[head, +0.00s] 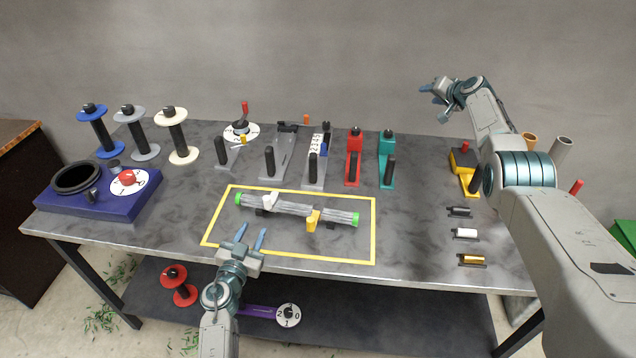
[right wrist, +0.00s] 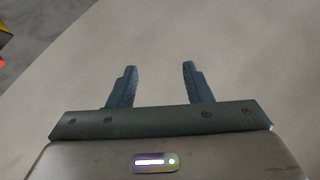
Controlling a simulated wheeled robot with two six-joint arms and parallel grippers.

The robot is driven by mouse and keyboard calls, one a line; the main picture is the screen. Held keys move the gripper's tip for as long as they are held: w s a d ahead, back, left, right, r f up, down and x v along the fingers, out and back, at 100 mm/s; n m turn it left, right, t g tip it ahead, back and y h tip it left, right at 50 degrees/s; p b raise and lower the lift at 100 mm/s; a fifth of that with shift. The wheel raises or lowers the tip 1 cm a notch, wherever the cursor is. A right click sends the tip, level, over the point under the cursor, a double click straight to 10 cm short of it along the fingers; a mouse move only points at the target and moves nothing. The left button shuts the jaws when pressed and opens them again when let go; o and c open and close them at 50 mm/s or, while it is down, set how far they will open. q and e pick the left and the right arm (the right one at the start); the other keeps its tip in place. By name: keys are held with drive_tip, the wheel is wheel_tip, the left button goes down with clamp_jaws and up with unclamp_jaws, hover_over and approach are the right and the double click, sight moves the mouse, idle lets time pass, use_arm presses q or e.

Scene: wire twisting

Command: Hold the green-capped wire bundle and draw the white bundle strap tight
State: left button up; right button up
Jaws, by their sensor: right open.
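A grey wire bundle (head: 295,208) with green end caps lies inside the yellow outline on the table, tilted slightly down to the right. A white strap piece (head: 270,201) sits around its left part, and a yellow strap piece (head: 313,219) hangs at its right part. My left gripper (head: 251,238) is open and empty at the front edge of the outline, just in front of the bundle's left half. My right gripper (head: 434,88) is raised at the back right, far from the bundle. In the right wrist view its fingers (right wrist: 158,85) are apart with nothing between them.
Spools (head: 177,135) stand at the back left beside a blue base (head: 97,205) with a dial. Several upright tools (head: 315,160) line the back. Small clips (head: 466,233) lie at the right. The yellow outline (head: 375,230) holds bare table around the bundle.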

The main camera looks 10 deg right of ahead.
drive_tip(key=w+a+r+n+g+y, duration=0.1)
drive_tip(key=a+r+n+g+y, duration=0.2)
drive_tip(key=a, duration=1.4)
use_arm(q)
drive_tip(key=shift+a, duration=0.1)
use_arm(e)
drive_tip(key=m+g+h, duration=0.5)
drive_tip(key=m+g, duration=0.1)
drive_tip(key=g, duration=0.3)
hover_over(315, 211)
drive_tip(key=s, duration=0.2)
wheel_tip(315, 211, down, 13)
drive_tip(key=f, duration=1.1)
drive_tip(key=shift+s+a+f, duration=0.2)
drive_tip(key=shift+s, duration=0.2)
